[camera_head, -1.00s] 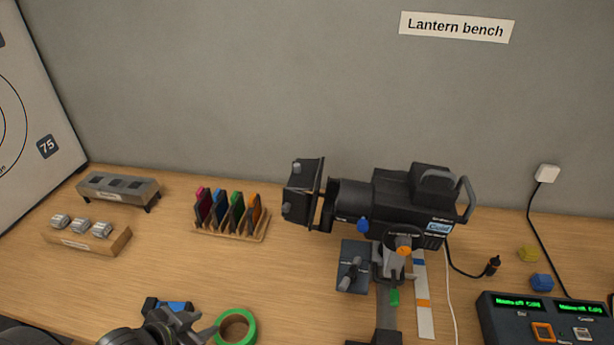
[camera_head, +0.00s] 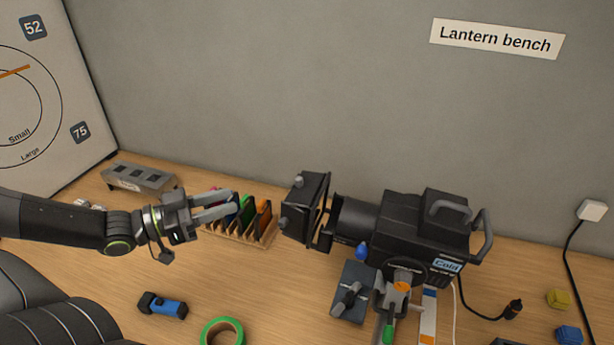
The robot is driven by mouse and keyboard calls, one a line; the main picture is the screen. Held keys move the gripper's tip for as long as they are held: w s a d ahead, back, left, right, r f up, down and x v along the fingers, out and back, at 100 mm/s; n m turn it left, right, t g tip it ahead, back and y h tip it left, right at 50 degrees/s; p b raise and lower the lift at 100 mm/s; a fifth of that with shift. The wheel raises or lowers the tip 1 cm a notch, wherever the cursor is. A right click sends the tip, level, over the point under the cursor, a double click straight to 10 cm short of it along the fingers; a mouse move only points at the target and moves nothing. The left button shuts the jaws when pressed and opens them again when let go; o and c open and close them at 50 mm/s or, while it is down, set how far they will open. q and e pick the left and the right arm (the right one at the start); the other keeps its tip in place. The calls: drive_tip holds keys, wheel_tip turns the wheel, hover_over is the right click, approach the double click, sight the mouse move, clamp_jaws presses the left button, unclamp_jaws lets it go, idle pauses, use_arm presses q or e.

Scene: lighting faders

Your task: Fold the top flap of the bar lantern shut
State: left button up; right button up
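A black lantern (camera_head: 415,232) with a label that reads "Cold" stands on the bench, its front end facing left. Dark flap panels (camera_head: 308,200) with small grey knobs are at its front. I cannot clearly tell which panel is the top flap or how far it is folded. My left gripper (camera_head: 235,203) reaches in from the left, to the left of the flaps and apart from them. Its two fingers are spread with a gap, nothing held between them, and cover part of the colour-filter rack (camera_head: 250,238). My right gripper is out of view.
A grey slotted block (camera_head: 140,178) stands at the back left. A blue and black tool (camera_head: 163,306) and a green tape roll (camera_head: 222,333) lie at the front. A black clamp plate (camera_head: 353,292) stands below the lantern. Cables run at the right.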

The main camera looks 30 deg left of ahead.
use_arm(q)
drive_tip(key=w+b, duration=0.1)
drive_tip(key=b, duration=1)
approach(298, 178)
drive_tip(key=x, duration=0.4)
drive_tip(key=shift+w+d, duration=0.15)
drive_tip(key=shift+w, duration=0.35)
drive_tip(key=shift+p+x, duration=0.75)
drive_tip(key=shift+x, duration=1.75)
drive_tip(key=shift+s+d+f, duration=0.1)
drive_tip(key=shift+d, duration=0.05)
clamp_jaws()
